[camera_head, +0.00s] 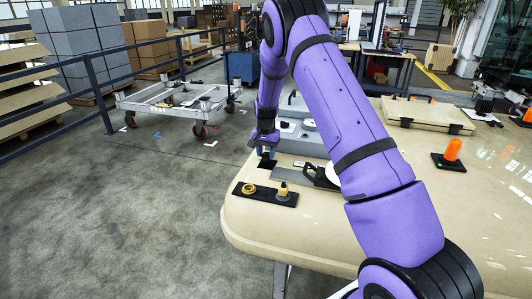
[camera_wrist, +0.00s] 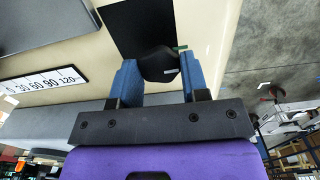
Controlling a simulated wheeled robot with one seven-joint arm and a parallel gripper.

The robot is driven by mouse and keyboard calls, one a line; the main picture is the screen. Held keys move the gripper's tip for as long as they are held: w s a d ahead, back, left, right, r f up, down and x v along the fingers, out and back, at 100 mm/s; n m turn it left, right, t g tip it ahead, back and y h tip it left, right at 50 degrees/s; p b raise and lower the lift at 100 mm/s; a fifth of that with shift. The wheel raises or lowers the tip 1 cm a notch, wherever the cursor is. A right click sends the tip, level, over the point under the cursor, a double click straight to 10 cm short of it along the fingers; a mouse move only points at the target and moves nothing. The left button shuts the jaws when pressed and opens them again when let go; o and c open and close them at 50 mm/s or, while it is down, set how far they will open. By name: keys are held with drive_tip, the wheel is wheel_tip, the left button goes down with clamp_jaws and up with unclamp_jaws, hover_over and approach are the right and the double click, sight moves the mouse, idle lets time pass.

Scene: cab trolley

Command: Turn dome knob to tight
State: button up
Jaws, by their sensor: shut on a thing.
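A dark, rounded knob (camera_wrist: 158,66), which I take for the dome knob, sits between the two blue fingers of my gripper (camera_wrist: 157,73) in the wrist view. The fingers are shut on its sides. A small green mark and a small pale mark show at its right edge. A black plate (camera_wrist: 138,22) lies beyond the knob.
A black tray (camera_head: 242,197) with a yellow ring (camera_head: 249,188) and a yellow knobbed piece (camera_head: 283,190) lies just in front of my gripper. A numbered scale (camera_wrist: 45,85) shows in the wrist view. An orange beacon (camera_head: 453,150) and a cream case (camera_head: 425,113) stand farther right.

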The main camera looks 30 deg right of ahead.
sight(266, 154)
idle(0.3)
drive_tip(key=o, duration=0.9)
wheel_tip(266, 154, up, 11)
drive_tip(key=shift+f, duration=0.1)
idle(0.4)
